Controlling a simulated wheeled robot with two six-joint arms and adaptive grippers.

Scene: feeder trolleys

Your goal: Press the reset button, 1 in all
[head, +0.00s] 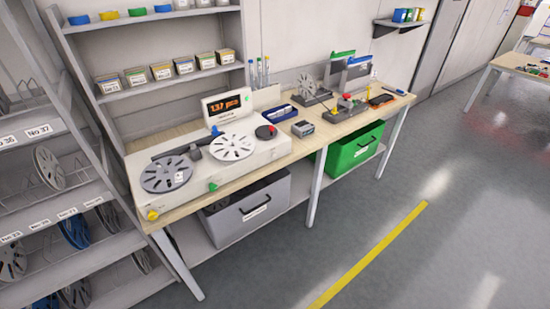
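No reset label is readable, so I cannot tell which button is the reset button. A reel counter (202,184) stands on the bench, its display (226,104) lit with orange characters. A blue button (215,130) sits by the display, and a dark round part with a red top (266,131) is at the right. A red button (348,97) shows on a device further right. Neither of my grippers is in view.
The wooden bench (297,150) has a grey bin (247,210) and a green bin (353,148) below. A reel rack (70,190) stands left. Shelves with small boxes rise behind the counter. A yellow line (368,255) crosses the clear floor in front.

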